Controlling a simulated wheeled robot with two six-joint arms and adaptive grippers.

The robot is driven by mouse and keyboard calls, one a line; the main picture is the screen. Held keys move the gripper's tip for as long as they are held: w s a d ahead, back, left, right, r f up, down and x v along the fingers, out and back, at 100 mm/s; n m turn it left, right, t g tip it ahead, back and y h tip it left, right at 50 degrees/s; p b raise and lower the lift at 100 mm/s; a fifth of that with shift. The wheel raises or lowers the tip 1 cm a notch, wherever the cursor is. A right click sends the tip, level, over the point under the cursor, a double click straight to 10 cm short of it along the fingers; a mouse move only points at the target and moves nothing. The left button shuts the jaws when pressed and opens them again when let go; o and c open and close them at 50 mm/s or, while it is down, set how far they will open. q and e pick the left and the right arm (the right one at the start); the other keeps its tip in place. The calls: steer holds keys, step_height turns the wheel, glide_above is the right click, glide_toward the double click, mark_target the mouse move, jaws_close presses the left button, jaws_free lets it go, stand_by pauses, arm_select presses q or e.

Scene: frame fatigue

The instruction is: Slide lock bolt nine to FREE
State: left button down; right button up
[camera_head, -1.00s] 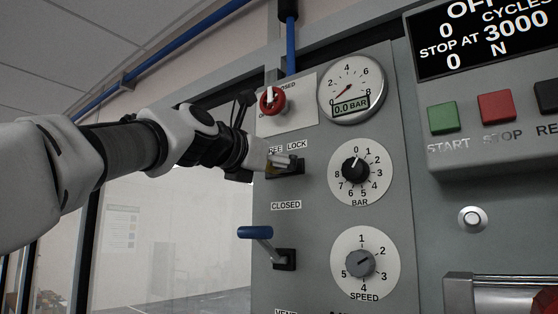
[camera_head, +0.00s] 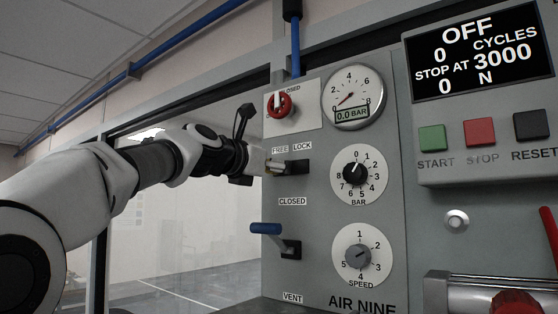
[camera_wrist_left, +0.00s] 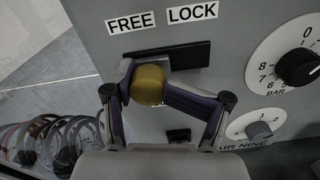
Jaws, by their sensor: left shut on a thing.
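Lock bolt nine shows in the left wrist view as a round yellow knob (camera_wrist_left: 148,85) in a dark horizontal slot (camera_wrist_left: 190,55). The FREE label (camera_wrist_left: 130,21) and the LOCK label (camera_wrist_left: 192,13) are above the slot. The knob is toward the slot's left part, on the FREE side. My left gripper (camera_wrist_left: 146,84) is shut on the knob, a finger on each side. In the head view my left gripper (camera_head: 275,167) reaches the slot from the left and hides most of the knob. My right gripper is not in view.
Below the slot is a blue-handled lever (camera_head: 266,229) between CLOSED and VENT labels. A red knob (camera_head: 279,104) and gauge (camera_head: 352,97) are above. BAR (camera_head: 355,173) and SPEED (camera_head: 358,256) dials stand to the right.

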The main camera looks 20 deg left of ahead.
arm_select(q)
steer(key=c, duration=0.8)
jaws_free()
steer(key=shift+a+r, duration=0.3)
steer(key=shift+r, duration=0.25)
steer(key=shift+o, duration=0.2)
steer(key=shift+w+a+f, duration=0.2)
steer(key=shift+f, duration=0.05)
steer(key=shift+s+d, duration=0.1)
steer(key=shift+s, duration=0.05)
steer(key=shift+f, duration=0.25)
